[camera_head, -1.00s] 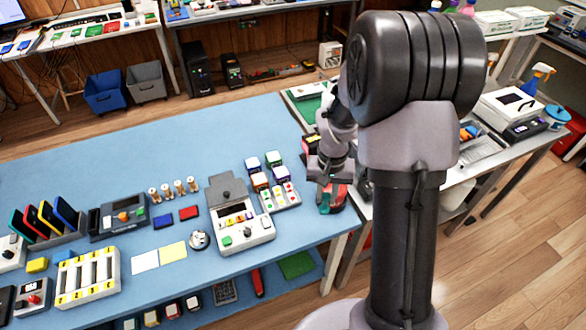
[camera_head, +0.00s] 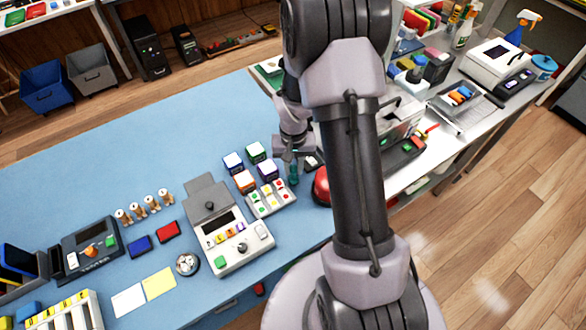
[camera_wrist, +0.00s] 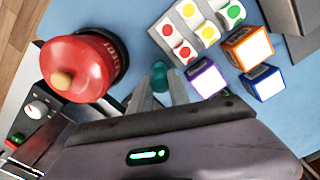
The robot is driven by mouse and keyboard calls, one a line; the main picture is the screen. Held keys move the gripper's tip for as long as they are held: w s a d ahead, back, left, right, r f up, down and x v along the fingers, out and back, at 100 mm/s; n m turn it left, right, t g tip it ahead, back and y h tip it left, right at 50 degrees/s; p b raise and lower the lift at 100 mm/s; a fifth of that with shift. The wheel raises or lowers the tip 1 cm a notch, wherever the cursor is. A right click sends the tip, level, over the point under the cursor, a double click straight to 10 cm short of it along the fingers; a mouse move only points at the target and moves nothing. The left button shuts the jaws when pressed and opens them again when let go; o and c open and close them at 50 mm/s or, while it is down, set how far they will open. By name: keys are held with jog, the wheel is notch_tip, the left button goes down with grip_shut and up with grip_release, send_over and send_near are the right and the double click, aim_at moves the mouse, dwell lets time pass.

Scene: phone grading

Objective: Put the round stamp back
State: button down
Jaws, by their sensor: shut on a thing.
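My gripper (camera_head: 292,160) is over the right end of the blue table, shut on a small teal piece with a rounded end, which I take to be the round stamp (camera_wrist: 159,74). The piece shows between the fingertips (camera_wrist: 160,92) in the wrist view and as a teal bit below the gripper (camera_head: 293,176) in the head view. Most of it is hidden by the fingers. A pale tray with red, yellow and green dots (camera_wrist: 195,30) lies close by, apart from the piece. Several wooden-handled pieces (camera_head: 143,207) stand farther left on the table.
A red dome with a wooden knob (camera_wrist: 80,68) is left of my gripper in the wrist view. Coloured cubes with white faces, such as the purple one (camera_wrist: 208,79), are on the right. A grey-white device (camera_head: 228,240) stands left of the tray. The table's back left is clear.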

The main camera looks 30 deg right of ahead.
jog(key=shift+r, duration=0.1)
jog(key=c, duration=1.2)
grip_release()
jog(key=shift+f, duration=0.2)
jog(key=shift+c, duration=0.2)
